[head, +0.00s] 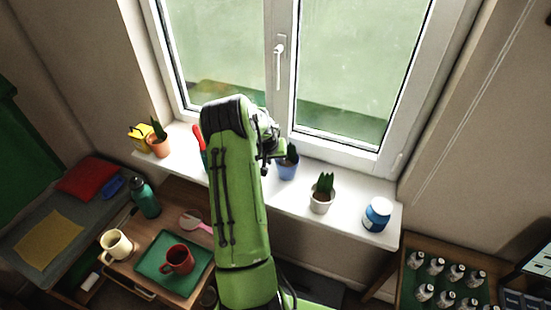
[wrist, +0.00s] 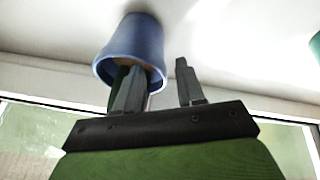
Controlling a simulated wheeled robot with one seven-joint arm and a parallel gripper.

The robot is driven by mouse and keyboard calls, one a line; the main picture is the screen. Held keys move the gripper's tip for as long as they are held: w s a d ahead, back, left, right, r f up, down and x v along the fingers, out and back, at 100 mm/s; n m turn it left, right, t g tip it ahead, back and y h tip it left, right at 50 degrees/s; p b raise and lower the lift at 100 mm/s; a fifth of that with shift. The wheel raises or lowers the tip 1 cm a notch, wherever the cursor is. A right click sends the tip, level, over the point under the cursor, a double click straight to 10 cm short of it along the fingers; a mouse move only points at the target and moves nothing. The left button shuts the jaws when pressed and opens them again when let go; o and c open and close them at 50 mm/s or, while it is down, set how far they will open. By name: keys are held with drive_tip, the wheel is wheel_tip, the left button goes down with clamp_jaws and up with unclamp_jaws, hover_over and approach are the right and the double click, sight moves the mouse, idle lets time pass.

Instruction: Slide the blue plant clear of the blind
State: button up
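The blue plant, a blue pot (head: 288,167) with a dark green plant, stands on the white windowsill (head: 347,218) in front of the window, right of my arm. In the wrist view the blue pot (wrist: 133,38) appears upside down at the upper left. My gripper (wrist: 159,66) is open, its two fingers apart. The left finger overlaps the plant and pot rim in that view; I cannot tell whether it touches. The right finger is beside the pot with nothing against it. In the head view my gripper (head: 274,150) is partly hidden beside the pot. I cannot make out a blind.
A terracotta pot (head: 159,146) and a yellow item (head: 141,137) stand left. A red-handled item (head: 198,136) is partly behind my arm. Bare sill separates the right-hand pots.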

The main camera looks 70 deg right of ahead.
drive_tip(key=shift+c, duration=0.4)
clamp_jaws()
